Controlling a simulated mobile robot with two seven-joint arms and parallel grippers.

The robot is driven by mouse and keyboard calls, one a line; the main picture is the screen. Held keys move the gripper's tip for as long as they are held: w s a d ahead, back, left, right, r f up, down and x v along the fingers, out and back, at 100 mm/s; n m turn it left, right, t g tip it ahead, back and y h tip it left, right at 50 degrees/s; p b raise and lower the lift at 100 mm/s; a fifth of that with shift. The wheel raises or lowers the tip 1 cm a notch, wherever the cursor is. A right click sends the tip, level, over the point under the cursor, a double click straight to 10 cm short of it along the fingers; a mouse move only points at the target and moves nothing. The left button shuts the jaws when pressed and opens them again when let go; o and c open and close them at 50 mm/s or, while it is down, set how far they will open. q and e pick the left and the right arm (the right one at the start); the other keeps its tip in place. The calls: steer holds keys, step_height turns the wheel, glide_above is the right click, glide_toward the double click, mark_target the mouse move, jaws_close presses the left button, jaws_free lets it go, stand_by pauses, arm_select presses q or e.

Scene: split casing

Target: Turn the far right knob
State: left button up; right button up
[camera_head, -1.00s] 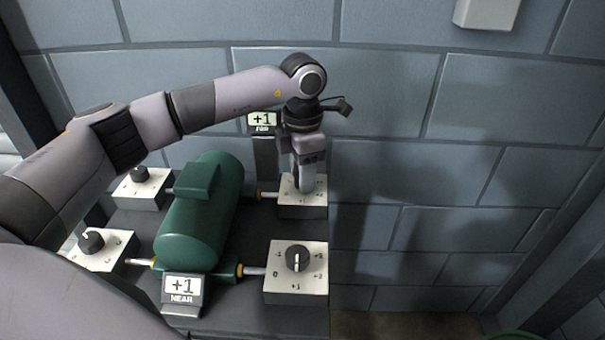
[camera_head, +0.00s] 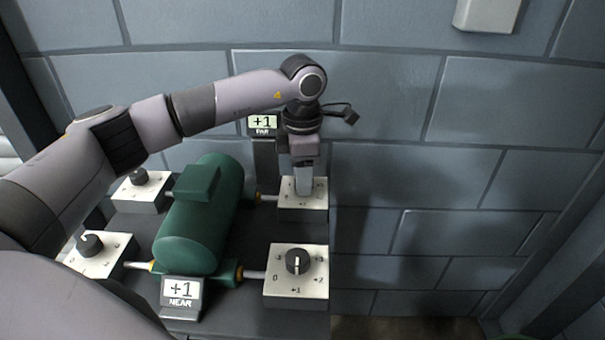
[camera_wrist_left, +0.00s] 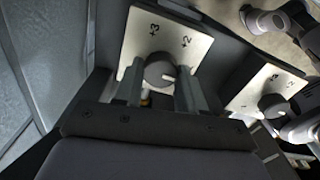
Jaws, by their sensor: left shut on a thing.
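The far right knob (camera_wrist_left: 158,70) is a round grey knob with a white pointer line, on a white dial plate (camera_head: 317,190) at the back right of the bench. In the wrist view its plate shows +3 and +2. My left gripper (camera_head: 304,190) points straight down over this plate and is shut on the knob, one finger on each side. In the head view the gripper hides the knob. The FAR display (camera_head: 263,123) behind reads +1. My right gripper is not in view.
A green cylindrical casing (camera_head: 200,215) lies left of the knob. The NEAR display (camera_head: 181,291) reads +1. Two more knobs stand at the left. A block wall (camera_head: 400,110) is behind.

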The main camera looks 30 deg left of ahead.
arm_select(q)
steer(key=o, duration=1.1)
steer(key=shift+r, duration=0.1)
step_height(320, 180, up, 7)
steer(key=shift+r, duration=0.1)
